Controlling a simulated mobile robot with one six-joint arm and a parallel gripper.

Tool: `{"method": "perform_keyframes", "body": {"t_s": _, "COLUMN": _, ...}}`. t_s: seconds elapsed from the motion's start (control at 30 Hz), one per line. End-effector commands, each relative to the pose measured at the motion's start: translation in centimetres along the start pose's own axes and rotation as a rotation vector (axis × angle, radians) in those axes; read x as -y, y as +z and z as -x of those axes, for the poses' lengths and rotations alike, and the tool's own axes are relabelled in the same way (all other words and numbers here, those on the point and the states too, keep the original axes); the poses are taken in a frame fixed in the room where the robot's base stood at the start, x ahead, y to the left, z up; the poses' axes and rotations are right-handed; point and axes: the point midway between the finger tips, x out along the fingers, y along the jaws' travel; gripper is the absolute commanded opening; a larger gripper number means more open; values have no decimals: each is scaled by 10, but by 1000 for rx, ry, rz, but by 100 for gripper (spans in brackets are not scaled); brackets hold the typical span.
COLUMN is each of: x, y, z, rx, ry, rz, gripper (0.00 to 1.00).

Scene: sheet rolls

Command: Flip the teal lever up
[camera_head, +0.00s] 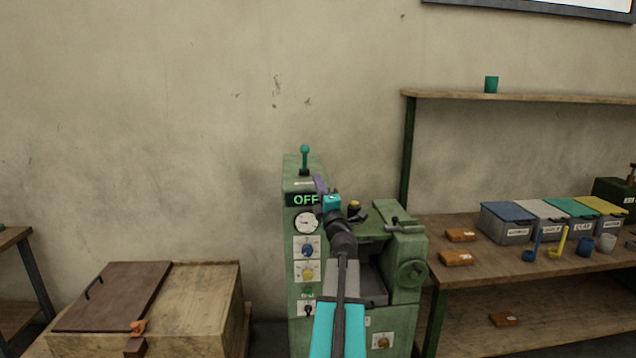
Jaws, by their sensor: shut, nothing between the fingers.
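A teal lever (304,158) with a round knob stands upright on top of a green machine (295,255). A dark display on the machine's front, just below the lever, reads "OFF" in green. My gripper (320,184) is in front of the machine's upper part, a little below and to the right of the lever, and appears apart from it. It is shut and empty. My arm covers part of the machine's front and middle.
Dials and knobs (307,250) line the machine's front. A wooden crate (200,300) with a brown lid stands at left. The wall above the lever is clear.

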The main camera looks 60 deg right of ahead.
Motion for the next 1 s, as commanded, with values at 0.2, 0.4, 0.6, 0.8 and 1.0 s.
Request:
{"method": "perform_keyframes", "body": {"t_s": 0.2, "x": -1, "y": 0, "z": -23, "rx": -1, "ry": 0, "rz": 0, "gripper": 0}}
{"method": "perform_keyframes", "body": {"t_s": 0.4, "x": -1, "y": 0, "z": -42, "rx": -1, "ry": 0, "rz": -1, "gripper": 0}}
{"method": "perform_keyframes", "body": {"t_s": 0.6, "x": -1, "y": 1, "z": -61, "rx": 0, "ry": -1, "rz": 0, "gripper": 0}}
{"method": "perform_keyframes", "body": {"t_s": 0.8, "x": -1, "y": 2, "z": -79, "rx": 1, "ry": -1, "rz": 0, "gripper": 0}}
{"method": "perform_keyframes", "body": {"t_s": 1.0, "x": -1, "y": 2, "z": -98, "rx": 1, "ry": -1, "rz": 0, "gripper": 0}}
